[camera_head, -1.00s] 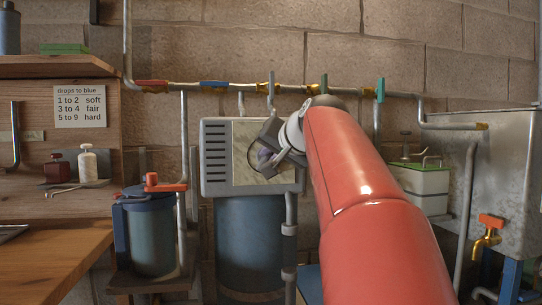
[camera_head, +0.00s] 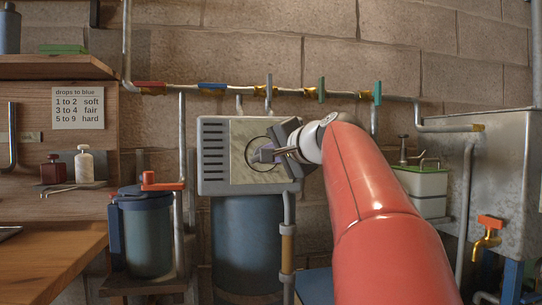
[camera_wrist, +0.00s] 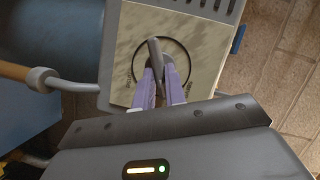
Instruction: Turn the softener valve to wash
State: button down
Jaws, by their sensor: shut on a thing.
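The softener (camera_head: 246,245) is a blue tank with a grey control head (camera_head: 214,184) on top. The head's front has a stone-coloured panel with a round black dial ring (camera_wrist: 134,47) and small marks that I cannot read. In the wrist view a grey lever-like valve knob (camera_wrist: 154,48) stands in the ring, its tip near the ring's upper edge. My gripper (camera_wrist: 161,82) is shut on the knob, with pale purple fingers on either side of it. In the head view my gripper (camera_head: 268,154) reaches the dial from the right and hides most of the knob.
A grey pipe with a brownish tube section (camera_head: 287,248) runs down beside the softener. A blue vessel with a red handle (camera_head: 150,235) stands left. A metal tank (camera_head: 505,170) with a red-handled brass tap (camera_head: 487,237) is at right. Overhead pipework crosses the wall.

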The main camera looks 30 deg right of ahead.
dwell(0.3)
jog(key=c, duration=1.5)
grip_release()
jog(key=shift+o, duration=0.2)
jog(key=s+r, duration=0.1)
jog(key=s, duration=0.6)
jog(key=shift+s+d+r+b, duration=0.15)
jog(key=shift+s+d+b, duration=0.2)
jog(key=shift+s+b, duration=0.1)
